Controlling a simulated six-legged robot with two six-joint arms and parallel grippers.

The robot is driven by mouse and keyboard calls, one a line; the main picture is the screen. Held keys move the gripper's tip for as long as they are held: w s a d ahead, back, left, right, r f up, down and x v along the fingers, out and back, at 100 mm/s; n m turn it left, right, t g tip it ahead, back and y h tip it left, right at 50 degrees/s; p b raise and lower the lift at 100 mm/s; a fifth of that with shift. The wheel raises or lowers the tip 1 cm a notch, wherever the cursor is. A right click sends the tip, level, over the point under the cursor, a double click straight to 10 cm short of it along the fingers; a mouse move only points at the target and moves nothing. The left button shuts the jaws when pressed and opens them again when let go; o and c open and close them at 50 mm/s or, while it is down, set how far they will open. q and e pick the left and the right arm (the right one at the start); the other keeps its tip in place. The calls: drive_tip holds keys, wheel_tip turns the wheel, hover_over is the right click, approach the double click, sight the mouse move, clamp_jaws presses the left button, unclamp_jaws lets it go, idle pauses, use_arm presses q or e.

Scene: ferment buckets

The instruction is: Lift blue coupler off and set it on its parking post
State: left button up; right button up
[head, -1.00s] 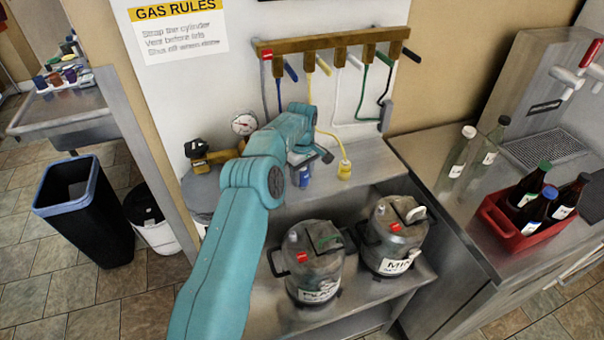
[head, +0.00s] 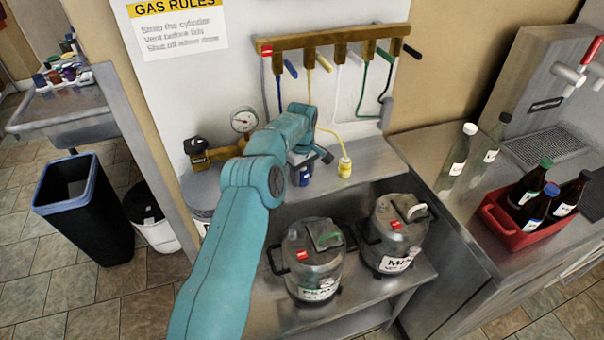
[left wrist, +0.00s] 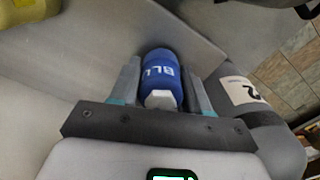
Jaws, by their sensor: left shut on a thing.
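My left gripper (head: 303,166) is shut on the blue coupler (head: 302,177), at the upper steel shelf in front of the white wall panel. In the left wrist view the blue coupler (left wrist: 160,77) sits between the two fingers, with part of its white lettering showing and a pale end toward the palm. I cannot tell whether it touches the shelf or a post. The parking post cannot be made out. The blue hose (head: 279,95) hangs from the wooden manifold (head: 335,41) and passes behind my arm. My right gripper is not in view.
A yellow coupler (head: 345,167) stands just right of my gripper. A gauge (head: 243,121) and a grey cylinder (left wrist: 250,110) are on the other side. Two steel kegs (head: 313,262) (head: 393,236) stand on the lower shelf. A red bottle crate (head: 513,228) is on the right counter.

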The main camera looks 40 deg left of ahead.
use_arm(q)
drive_tip(key=shift+f+b, duration=0.4)
drive_tip(key=shift+f, duration=0.15)
idle(0.9)
drive_tip(key=o, duration=1.7)
drive_tip(key=shift+r+p, duration=1.85)
drive_tip(key=shift+r, duration=0.85)
drive_tip(key=shift+r+p, duration=0.4)
drive_tip(key=shift+r, duration=0.7)
